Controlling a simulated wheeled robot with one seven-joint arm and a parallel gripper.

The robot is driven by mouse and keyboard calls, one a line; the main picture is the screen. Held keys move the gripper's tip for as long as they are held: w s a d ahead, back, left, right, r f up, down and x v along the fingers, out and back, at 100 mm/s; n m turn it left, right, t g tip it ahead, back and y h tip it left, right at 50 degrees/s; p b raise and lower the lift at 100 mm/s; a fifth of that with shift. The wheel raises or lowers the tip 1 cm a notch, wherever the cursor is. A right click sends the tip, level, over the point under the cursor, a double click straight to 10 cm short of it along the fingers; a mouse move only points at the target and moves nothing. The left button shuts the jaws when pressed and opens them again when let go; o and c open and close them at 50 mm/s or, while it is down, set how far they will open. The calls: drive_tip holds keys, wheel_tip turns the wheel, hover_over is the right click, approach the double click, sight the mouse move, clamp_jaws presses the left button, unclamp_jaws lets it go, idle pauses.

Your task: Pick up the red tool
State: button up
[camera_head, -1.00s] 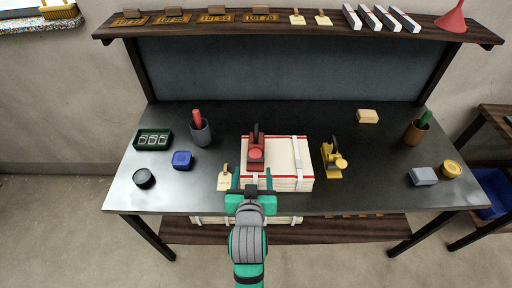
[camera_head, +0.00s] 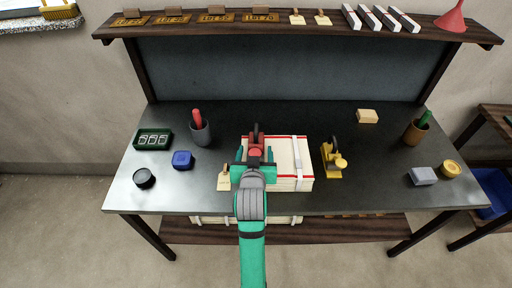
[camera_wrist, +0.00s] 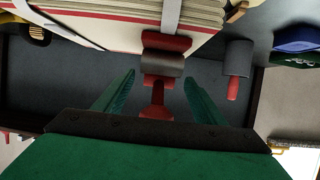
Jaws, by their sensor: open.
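The red tool (camera_head: 256,147), with a dark upright handle, stands on the left part of a cream, red-edged stack (camera_head: 281,155) on the table. In the wrist view the red tool (camera_wrist: 166,42) shows red parts with a dark grey part between them. My gripper (camera_head: 255,157) is open at the near side of the tool. In the wrist view my open gripper (camera_wrist: 160,80) has one green finger on each side of the tool, with gaps visible. The gripper partly hides the tool's near side in the head view.
A yellow tool (camera_head: 332,160) stands right of the stack. The table's right middle is clear.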

sight(256, 145)
drive_tip(key=shift+x, duration=1.45)
drive_tip(key=shift+c, duration=0.3)
clamp_jaws()
